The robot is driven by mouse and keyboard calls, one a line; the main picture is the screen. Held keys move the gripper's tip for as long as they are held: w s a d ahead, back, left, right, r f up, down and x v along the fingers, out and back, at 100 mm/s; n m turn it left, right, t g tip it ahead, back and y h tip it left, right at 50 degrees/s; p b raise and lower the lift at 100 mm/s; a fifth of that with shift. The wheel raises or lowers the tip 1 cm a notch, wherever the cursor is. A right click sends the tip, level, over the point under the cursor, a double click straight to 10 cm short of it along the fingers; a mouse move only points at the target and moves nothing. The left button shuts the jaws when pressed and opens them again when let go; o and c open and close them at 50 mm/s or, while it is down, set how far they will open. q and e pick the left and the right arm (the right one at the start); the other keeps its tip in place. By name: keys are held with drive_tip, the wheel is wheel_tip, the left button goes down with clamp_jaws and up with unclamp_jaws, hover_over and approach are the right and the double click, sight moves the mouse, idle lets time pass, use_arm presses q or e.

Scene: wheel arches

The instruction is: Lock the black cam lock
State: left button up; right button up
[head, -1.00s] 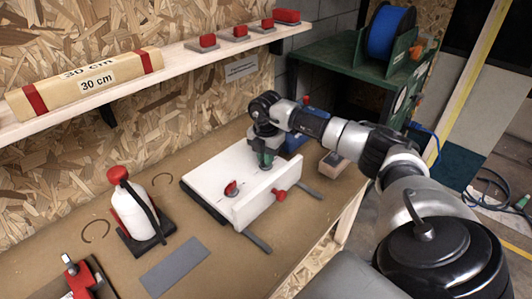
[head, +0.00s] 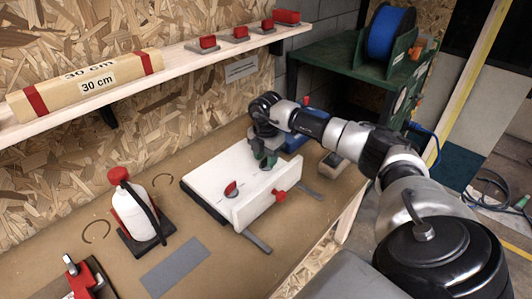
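A white box-like panel assembly (head: 205,182) with a raised front wall lies on the workbench. A red cam lock (head: 231,188) sits on its top face, and a red knob (head: 279,195) sticks out of the front wall. My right gripper (head: 268,164) points down at the far right part of the white panel, with green at its fingers. I cannot make out the black cam lock; the gripper covers that part of the panel. Whether the fingers are open or shut on something is too small to tell. My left gripper is not in view.
A white bottle with red cap (head: 138,210) stands left of the panel. A grey strip (head: 174,266) lies in front. A red clamp (head: 82,277) is at the lower left. A shelf (head: 150,80) with a 30 cm block (head: 85,85) runs above the workbench (head: 220,270).

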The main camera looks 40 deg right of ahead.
wheel_tip(320, 180, up, 11)
drive_tip(key=b, duration=0.1)
drive_tip(key=shift+b, duration=0.35)
drive_tip(key=shift+s+f, duration=0.1)
drive_tip(key=shift+f, duration=0.1)
idle(0.5)
